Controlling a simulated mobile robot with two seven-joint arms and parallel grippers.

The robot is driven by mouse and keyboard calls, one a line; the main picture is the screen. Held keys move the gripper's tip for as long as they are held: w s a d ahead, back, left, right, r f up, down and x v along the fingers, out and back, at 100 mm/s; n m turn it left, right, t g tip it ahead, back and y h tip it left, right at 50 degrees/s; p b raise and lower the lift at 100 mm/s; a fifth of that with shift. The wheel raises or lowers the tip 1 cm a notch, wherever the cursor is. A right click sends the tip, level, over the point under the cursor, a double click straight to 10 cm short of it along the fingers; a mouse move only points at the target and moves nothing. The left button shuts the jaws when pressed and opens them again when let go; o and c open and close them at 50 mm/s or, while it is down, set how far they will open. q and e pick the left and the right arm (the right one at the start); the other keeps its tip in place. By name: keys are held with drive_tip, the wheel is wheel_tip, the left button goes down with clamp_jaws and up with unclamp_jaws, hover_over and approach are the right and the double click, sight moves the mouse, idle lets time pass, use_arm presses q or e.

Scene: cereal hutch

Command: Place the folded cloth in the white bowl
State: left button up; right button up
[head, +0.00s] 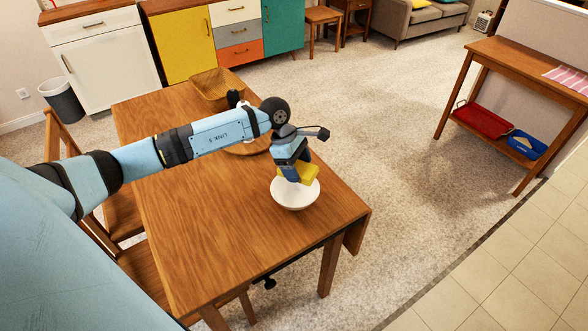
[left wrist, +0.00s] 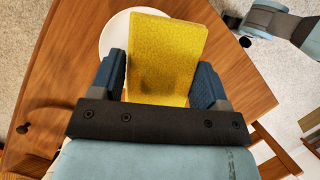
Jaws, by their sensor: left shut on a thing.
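The folded cloth is a yellow block-like piece (head: 304,174), held in my left gripper (head: 293,178). The left gripper is shut on it, and the cloth (left wrist: 165,55) stands between the two blue fingers in the left wrist view. The white bowl (head: 295,200) stands on the wooden table near its right edge. The cloth is over the far part of the bowl in the head view; whether it touches the bowl I cannot tell. In the left wrist view the bowl (left wrist: 114,34) shows partly behind the cloth. My right gripper is not in view.
On the wooden table (head: 200,240) a wooden bowl (head: 216,88) stands at the far end, and a round wooden plate (head: 246,149) is partly hidden by my left arm. The table's near part is clear. A side table with red and blue trays (head: 485,121) stands at right.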

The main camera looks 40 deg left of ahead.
use_arm(q)
drive_tip(key=shift+w+a+f+n+t, duration=0.1)
drive_tip(key=shift+w+a+n+t, duration=0.25)
drive_tip(key=shift+a+n, duration=0.4)
drive_tip(key=shift+w+a+n+b, duration=0.3)
drive_tip(key=shift+n+b, duration=0.05)
drive_tip(key=shift+n, duration=0.3)
drive_tip(key=shift+f+y+b, duration=0.3)
drive_tip(key=shift+f+b, duration=0.05)
drive_tip(key=shift+f, duration=0.35)
drive_tip(key=b, duration=0.3)
hover_over(294, 199)
wheel_tip(294, 199, down, 7)
drive_tip(key=shift+d+r, duration=0.1)
drive_tip(key=shift+r, duration=0.05)
drive_tip(key=shift+f+b, duration=0.5)
drive_tip(key=shift+f, duration=0.25)
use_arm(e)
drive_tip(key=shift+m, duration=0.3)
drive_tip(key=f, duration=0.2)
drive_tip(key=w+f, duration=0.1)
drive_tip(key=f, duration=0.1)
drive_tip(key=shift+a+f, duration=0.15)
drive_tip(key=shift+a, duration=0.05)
use_arm(q)
drive_tip(key=o, duration=1)
drive_tip(key=shift+o, duration=0.2)
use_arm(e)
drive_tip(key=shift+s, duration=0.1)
